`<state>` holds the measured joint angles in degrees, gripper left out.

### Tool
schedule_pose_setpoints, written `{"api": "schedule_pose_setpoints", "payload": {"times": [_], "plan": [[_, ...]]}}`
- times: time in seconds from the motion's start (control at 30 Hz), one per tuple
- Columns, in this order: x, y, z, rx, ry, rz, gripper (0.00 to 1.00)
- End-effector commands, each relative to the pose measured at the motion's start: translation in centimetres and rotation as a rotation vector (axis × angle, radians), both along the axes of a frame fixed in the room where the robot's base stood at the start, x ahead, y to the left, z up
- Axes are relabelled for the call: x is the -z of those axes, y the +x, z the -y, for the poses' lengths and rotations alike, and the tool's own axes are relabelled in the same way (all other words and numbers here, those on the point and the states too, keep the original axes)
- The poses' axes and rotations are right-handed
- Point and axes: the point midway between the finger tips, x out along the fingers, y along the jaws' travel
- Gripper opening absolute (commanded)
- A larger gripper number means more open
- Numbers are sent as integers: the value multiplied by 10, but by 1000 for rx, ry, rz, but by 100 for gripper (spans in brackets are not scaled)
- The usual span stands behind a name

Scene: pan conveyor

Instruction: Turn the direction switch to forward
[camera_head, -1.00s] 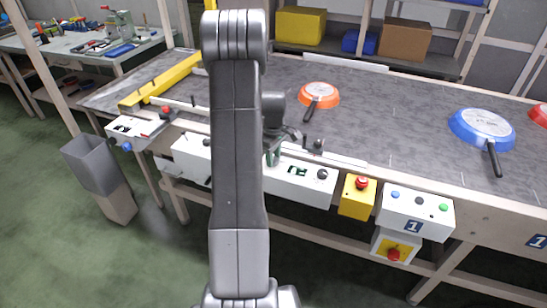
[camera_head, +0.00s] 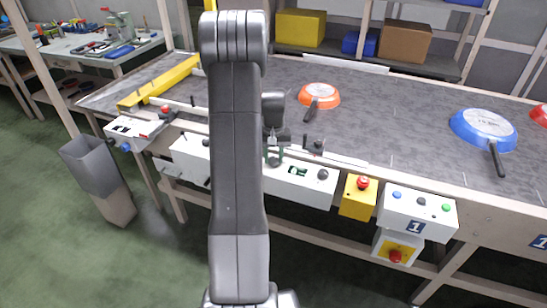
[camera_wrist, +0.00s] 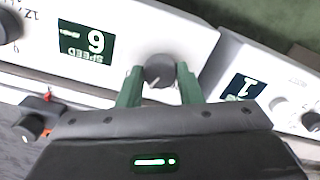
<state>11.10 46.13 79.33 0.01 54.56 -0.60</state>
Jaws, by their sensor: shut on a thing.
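The direction switch is a dark grey round knob (camera_wrist: 159,70) with a pale pointer mark near its lower edge, on a white control panel (camera_wrist: 200,38) in the wrist view. Its position labels are hidden or cannot be read. My gripper (camera_wrist: 160,80) has green fingers on both sides of the knob and is shut on it. In the head view my gripper (camera_head: 273,156) is at the white panel (camera_head: 290,187) on the conveyor's front edge, left of the green display. The switch itself is hidden there by my gripper and arm.
A speed display reading 6 (camera_wrist: 86,43) and another knob (camera_wrist: 8,27) share the panel. A red emergency button (camera_head: 363,183) and a box marked 1 (camera_head: 417,212) are to the right. An orange pan (camera_head: 319,96) and a blue pan (camera_head: 483,130) lie on the belt.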

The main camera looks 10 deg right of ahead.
Motion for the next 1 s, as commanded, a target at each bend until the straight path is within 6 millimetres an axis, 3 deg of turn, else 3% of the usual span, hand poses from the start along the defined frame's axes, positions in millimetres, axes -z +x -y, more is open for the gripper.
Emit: {"api": "schedule_pose_setpoints", "payload": {"times": [0.4, 1.0], "plan": [[-1, 1, 0, 277, -1, 3, 9], [-1, 1, 0, 360, -1, 4, 9]]}}
